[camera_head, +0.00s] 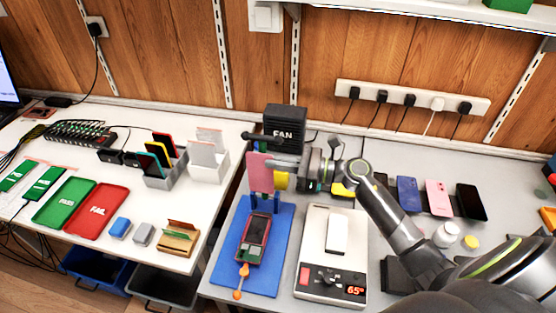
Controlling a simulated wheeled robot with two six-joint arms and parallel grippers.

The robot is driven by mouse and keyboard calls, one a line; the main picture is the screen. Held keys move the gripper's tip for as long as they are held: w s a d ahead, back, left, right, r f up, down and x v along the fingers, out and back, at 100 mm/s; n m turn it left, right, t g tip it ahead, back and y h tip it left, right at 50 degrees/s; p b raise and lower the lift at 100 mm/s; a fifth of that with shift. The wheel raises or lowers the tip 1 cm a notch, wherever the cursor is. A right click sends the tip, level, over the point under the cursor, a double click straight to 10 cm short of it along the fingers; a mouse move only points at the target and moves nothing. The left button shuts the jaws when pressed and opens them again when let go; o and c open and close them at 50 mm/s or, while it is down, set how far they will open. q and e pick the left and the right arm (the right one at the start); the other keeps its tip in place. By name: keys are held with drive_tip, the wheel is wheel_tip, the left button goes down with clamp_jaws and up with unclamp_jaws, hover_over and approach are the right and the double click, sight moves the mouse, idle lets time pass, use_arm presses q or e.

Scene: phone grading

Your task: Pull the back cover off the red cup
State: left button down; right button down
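A pink back cover (260,175) stands upright at the back of the blue mat (277,275). My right gripper (262,150) reaches it from the right. Its two fingers look spread, one across the cover's front and one farther back. I cannot tell whether either touches it. A yellow thing (282,182) shows beside the cover. I cannot make out a red cup; it may be hidden by the cover or gripper. An opened phone (253,240) with a reddish frame lies on the mat, above an orange tool (241,281). My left gripper is not in view.
A black FAN box (284,123) stands just behind my gripper. A hot plate (332,280) reading 65° carries a white block (338,233). Phones, including a pink one (438,198), lie at right. The white table (110,217) at left holds trays and racks.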

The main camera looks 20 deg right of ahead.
drive_tip(key=shift+s+a, duration=0.15)
drive_tip(key=shift+r, duration=0.15)
drive_tip(key=r+p, duration=0.1)
drive_tip(key=s+a+r+p, duration=0.1)
drive_tip(key=s+r+p, duration=0.1)
drive_tip(key=r+p, duration=0.1)
drive_tip(key=shift+s+a, duration=0.2)
drive_tip(key=shift+a, duration=0.15)
idle(0.5)
drive_tip(key=shift+f, duration=0.1)
